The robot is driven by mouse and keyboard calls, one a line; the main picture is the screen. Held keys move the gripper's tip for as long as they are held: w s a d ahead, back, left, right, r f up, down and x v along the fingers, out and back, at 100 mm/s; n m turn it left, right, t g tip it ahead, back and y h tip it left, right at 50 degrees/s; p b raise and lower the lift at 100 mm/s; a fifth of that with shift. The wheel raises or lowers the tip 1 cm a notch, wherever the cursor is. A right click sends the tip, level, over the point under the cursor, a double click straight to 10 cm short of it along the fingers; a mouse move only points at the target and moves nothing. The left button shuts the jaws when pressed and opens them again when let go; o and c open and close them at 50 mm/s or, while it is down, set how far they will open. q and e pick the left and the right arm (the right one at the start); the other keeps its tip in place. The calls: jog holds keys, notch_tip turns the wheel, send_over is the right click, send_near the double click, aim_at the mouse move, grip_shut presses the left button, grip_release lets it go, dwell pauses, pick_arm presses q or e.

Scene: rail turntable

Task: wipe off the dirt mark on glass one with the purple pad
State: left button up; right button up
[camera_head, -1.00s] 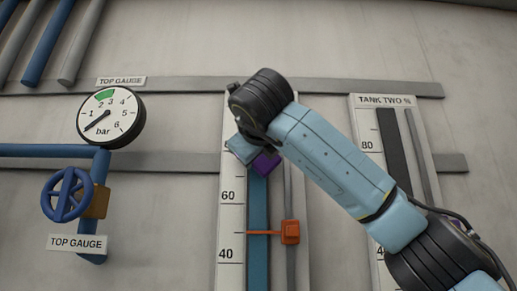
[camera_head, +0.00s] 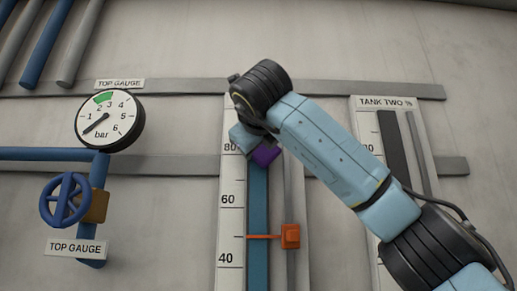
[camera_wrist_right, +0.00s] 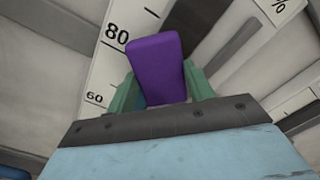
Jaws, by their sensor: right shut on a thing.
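My right gripper (camera_wrist_right: 160,92) is shut on the purple pad (camera_wrist_right: 157,65), with a green finger on each side of it. In the head view the pad (camera_head: 266,154) shows below my wrist, over the blue column of the scaled level glass (camera_head: 258,205), just right of the 80 mark. I take this middle glass as glass one; its title is hidden by my arm. Whether the pad touches the glass I cannot tell. No dirt mark shows; the stretch behind the pad and my wrist is hidden. My left gripper is not in view.
An orange pointer block (camera_head: 290,236) sits on the rod right of the glass. The tank two gauge (camera_head: 385,102) is at the right, partly behind my arm. A round gauge (camera_head: 110,119) and a blue handwheel (camera_head: 66,200) are on the left.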

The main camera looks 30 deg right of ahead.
notch_tip(320, 180, up, 10)
jog(key=shift+w+f, duration=0.15)
dwell(1.2)
jog(key=shift+d, duration=0.1)
notch_tip(320, 180, down, 13)
jog(key=b, duration=1.2)
notch_tip(320, 180, up, 13)
jog(key=p, duration=1.2)
send_over(258, 158)
jog(key=shift+s+a, duration=0.2)
jog(key=shift+s, duration=0.15)
dwell(0.5)
jog(key=b+v, duration=0.2)
jog(key=v, duration=0.4)
dwell(0.4)
